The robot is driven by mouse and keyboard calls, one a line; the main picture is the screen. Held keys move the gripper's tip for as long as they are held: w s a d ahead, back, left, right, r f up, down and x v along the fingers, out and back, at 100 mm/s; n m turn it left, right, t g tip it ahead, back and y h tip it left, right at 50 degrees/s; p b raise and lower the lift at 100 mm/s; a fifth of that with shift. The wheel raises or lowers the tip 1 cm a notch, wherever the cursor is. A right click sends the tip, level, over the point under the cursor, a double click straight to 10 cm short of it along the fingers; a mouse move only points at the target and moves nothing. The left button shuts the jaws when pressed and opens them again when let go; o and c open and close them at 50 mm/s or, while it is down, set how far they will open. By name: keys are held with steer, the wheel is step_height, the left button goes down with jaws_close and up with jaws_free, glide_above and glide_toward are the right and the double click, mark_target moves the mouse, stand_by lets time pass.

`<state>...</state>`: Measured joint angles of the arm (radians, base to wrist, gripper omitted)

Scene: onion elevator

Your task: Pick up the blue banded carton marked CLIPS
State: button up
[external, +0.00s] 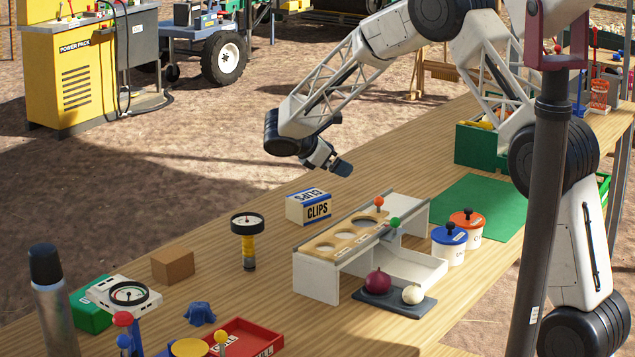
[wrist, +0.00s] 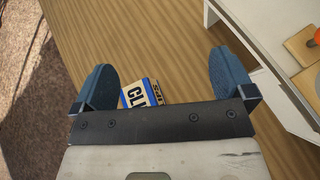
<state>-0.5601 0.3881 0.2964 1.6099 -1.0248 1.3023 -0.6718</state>
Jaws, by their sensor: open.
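The CLIPS carton (external: 309,206) is a small box with a white top, a blue band and dark lettering. It sits on the wooden bench, left of the wooden-topped stand. My gripper (external: 343,168) is above and a little behind the carton in the external view, apart from it. In the wrist view my gripper (wrist: 172,85) shows two blue pads spread wide with nothing between them. The carton (wrist: 140,93) shows below and between the pads there, its lower part hidden by the dark gripper bar.
The stand (external: 318,278) with round holes and two coloured knobs is right of the carton. A gauge on a yellow post (external: 248,240) stands to its left. A brown block (external: 172,265) lies farther left. Bare bench surrounds the carton.

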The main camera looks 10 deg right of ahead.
mark_target(308, 196)
steer(key=w+a+f+n+t, duration=0.1)
steer(key=a+f, duration=0.2)
steer(key=a, duration=0.1)
steer(key=w+a+f+n+t, duration=0.1)
steer(key=a+f, duration=0.2)
steer(key=a, duration=0.1)
steer(key=w+a+f+n+h, duration=0.1)
steer(key=a+f+n, duration=0.1)
steer(key=a+f, duration=0.1)
steer(key=shift+w+a+f+t, duration=0.25)
steer(key=shift+w+a+t, duration=0.15)
steer(key=shift+a, duration=0.3)
steer(key=shift+x, duration=1.3)
steer(key=shift+d, duration=0.1)
steer(key=shift+x, duration=2.55)
steer(key=shift+s, duration=0.1)
